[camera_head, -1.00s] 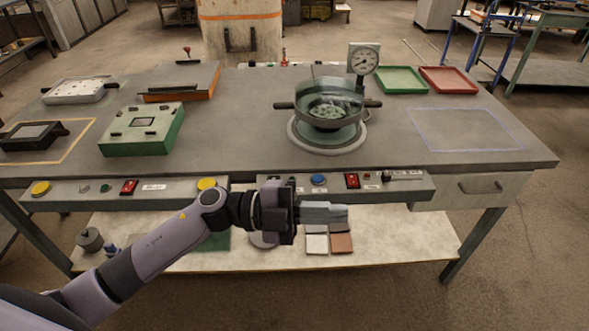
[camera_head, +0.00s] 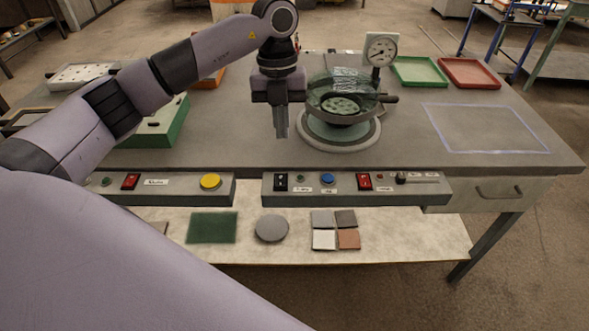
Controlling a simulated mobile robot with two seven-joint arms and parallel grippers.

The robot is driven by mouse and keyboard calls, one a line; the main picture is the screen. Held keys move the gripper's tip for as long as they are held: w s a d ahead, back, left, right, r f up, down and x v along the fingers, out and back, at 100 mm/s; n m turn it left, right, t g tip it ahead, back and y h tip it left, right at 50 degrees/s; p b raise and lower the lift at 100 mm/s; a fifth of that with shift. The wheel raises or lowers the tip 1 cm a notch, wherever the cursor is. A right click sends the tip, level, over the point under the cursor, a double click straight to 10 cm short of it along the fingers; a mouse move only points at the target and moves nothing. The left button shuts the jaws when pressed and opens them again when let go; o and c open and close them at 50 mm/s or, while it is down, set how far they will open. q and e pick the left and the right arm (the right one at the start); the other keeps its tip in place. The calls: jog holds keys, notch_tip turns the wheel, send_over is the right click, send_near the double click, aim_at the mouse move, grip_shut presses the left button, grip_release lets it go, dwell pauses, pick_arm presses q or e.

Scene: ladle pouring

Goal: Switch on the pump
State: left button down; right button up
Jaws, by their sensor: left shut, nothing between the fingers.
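The right control panel (camera_head: 425,194) on the bench's front edge carries a black switch (camera_head: 281,182), a small green button (camera_head: 300,180), a blue button (camera_head: 327,179), a red rocker switch (camera_head: 364,181) and a slider (camera_head: 401,178). The left control panel (camera_head: 180,192) has another red rocker switch (camera_head: 131,181) and a yellow button (camera_head: 210,181). Their small labels are too blurred to read, so I cannot tell which control is the pump's. My left gripper (camera_head: 281,130) is shut and empty, pointing down above the bench, behind the black switch. My right gripper is not in view.
A glass chamber (camera_head: 335,90) on a round base (camera_head: 340,145) stands just right of the gripper. Behind it is a dial gauge (camera_head: 380,50). Green (camera_head: 420,72) and red (camera_head: 470,73) trays lie at the back right. My left arm hides part of the bench's left side.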

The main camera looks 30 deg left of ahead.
aim_at(281, 185)
pick_arm(q)
jog(key=shift+w+a+r+y, duration=0.2)
jog(key=shift+a+r+y, duration=0.15)
jog(key=shift+a, duration=0.2)
jog(key=f, duration=0.4)
jog(key=s+f+p, duration=0.1)
jog(key=f, duration=0.4)
jog(key=d+f, duration=0.1)
jog(key=f, duration=0.4)
jog(key=shift+s+p, duration=0.25)
jog(key=shift+p, duration=0.05)
